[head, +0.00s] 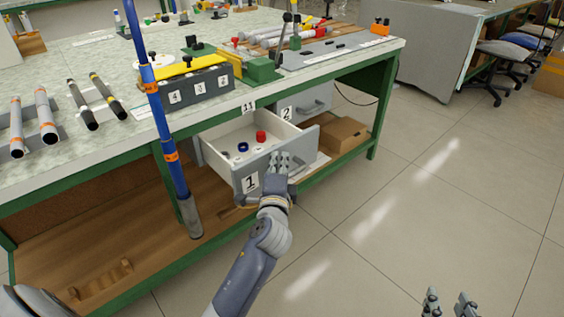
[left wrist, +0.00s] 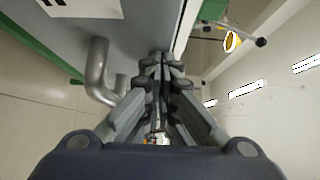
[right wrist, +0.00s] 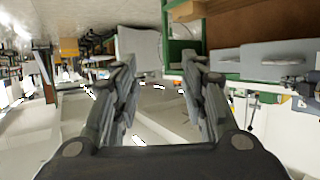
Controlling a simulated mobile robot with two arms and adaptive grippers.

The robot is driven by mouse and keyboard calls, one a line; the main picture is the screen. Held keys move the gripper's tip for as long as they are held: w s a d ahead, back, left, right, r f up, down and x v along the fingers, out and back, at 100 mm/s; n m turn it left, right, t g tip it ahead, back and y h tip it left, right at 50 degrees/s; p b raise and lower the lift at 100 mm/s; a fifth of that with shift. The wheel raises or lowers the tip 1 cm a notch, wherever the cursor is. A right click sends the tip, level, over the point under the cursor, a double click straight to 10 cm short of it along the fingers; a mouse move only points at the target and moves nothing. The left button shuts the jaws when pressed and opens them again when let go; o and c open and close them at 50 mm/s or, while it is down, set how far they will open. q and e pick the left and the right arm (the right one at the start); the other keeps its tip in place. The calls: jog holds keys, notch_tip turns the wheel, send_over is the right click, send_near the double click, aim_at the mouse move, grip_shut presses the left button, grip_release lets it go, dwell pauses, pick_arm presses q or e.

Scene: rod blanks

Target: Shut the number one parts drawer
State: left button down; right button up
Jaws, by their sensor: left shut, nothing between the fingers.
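The number one drawer (head: 222,165) stands open under the bench, with its grey front and "1" label (head: 250,182) facing me. A red part (head: 261,137) and a blue ring (head: 243,147) lie inside. My left gripper (head: 279,160) is shut and empty, with its fingertips at the drawer front, right of the label. In the left wrist view the shut fingers (left wrist: 166,62) meet or nearly meet the grey front (left wrist: 140,30), beside the bar handle (left wrist: 97,75); contact is unclear. My right gripper (head: 449,303) is open and empty, away from the bench; its spread fingers show in the right wrist view (right wrist: 160,70).
The number two drawer (head: 310,100) beside it looks shut. A cardboard box (head: 343,134) sits on the lower shelf (head: 120,265). A blue pole (head: 165,130) stands in front of the bench, left of the drawer.

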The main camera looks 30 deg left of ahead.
pick_arm(q)
jog(key=w+a+p, duration=0.1)
jog(key=w+a, duration=0.3)
jog(key=a, duration=0.5)
jog(key=w+a+p, duration=0.1)
jog(key=w+a, duration=0.2)
jog(key=a, duration=0.7)
jog(key=shift+w+a+r+p, duration=0.2)
jog(key=shift+w+p, duration=0.1)
jog(key=shift+w, duration=0.1)
pick_arm(e)
jog(key=s+d+f+g+h, duration=0.2)
jog(key=s+d+f+g, duration=0.2)
jog(key=s+f+g, duration=0.3)
jog(key=s+f, duration=0.2)
jog(key=s, duration=0.1)
jog(key=shift+s, duration=0.2)
jog(key=shift+d, duration=0.1)
pick_arm(q)
jog(key=shift+f, duration=0.1)
